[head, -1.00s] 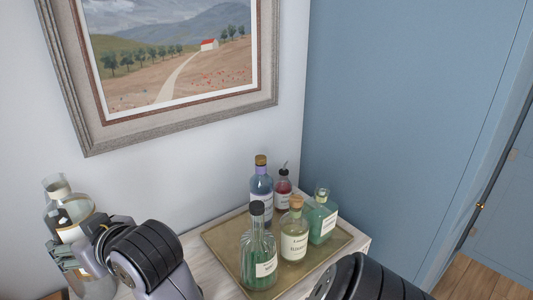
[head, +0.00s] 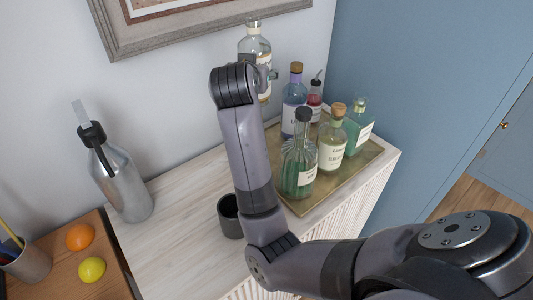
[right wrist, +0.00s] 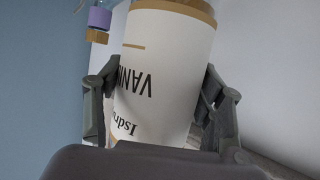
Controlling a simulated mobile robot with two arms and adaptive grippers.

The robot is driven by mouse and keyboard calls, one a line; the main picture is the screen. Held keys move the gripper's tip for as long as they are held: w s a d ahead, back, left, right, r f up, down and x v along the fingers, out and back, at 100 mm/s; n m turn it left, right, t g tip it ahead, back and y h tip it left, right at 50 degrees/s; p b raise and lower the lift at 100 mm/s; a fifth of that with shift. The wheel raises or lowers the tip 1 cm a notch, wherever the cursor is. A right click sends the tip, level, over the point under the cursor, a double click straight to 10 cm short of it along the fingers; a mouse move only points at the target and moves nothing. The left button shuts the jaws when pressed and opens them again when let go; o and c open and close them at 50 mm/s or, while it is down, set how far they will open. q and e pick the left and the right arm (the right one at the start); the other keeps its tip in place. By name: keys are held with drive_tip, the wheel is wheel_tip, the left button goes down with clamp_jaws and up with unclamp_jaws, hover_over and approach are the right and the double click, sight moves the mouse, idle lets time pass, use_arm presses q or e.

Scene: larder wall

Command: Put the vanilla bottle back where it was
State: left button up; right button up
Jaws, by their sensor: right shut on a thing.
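The vanilla bottle (head: 257,45), clear glass with a pale label, is held upright near the wall, left of the blue bottle. My right gripper (head: 264,72) is shut on it; my forearm hides part of the bottle's lower side. In the right wrist view the vanilla bottle (right wrist: 160,65) fills the space between the fingers of my right gripper (right wrist: 158,98), its label reading upside down. A gold tray (head: 352,177) on the cabinet holds several bottles. Whether the held bottle touches a surface cannot be told. My left gripper is not in view.
On the tray stand a blue bottle (head: 293,115), a red bottle (head: 315,100), a green ribbed bottle (head: 298,175), a yellowish corked bottle (head: 331,150) and a green square bottle (head: 358,130). A dark cup (head: 230,222) and a grey siphon (head: 122,185) stand left on the cabinet.

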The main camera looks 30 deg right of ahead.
drive_tip(key=d+m+h, duration=0.1)
drive_tip(key=w+d+m+g, duration=0.1)
drive_tip(key=d, duration=0.1)
drive_tip(key=shift+d+g+h+b, duration=0.1)
drive_tip(key=shift+g+h+b, duration=0.2)
drive_tip(key=shift+h+b, duration=0.1)
drive_tip(key=shift+d+f, duration=0.1)
drive_tip(key=shift+f, duration=0.25)
drive_tip(key=shift+f+p, duration=1.1)
drive_tip(key=shift+f, duration=8.5)
drive_tip(key=shift+f, duration=0.15)
drive_tip(key=o, duration=1.9)
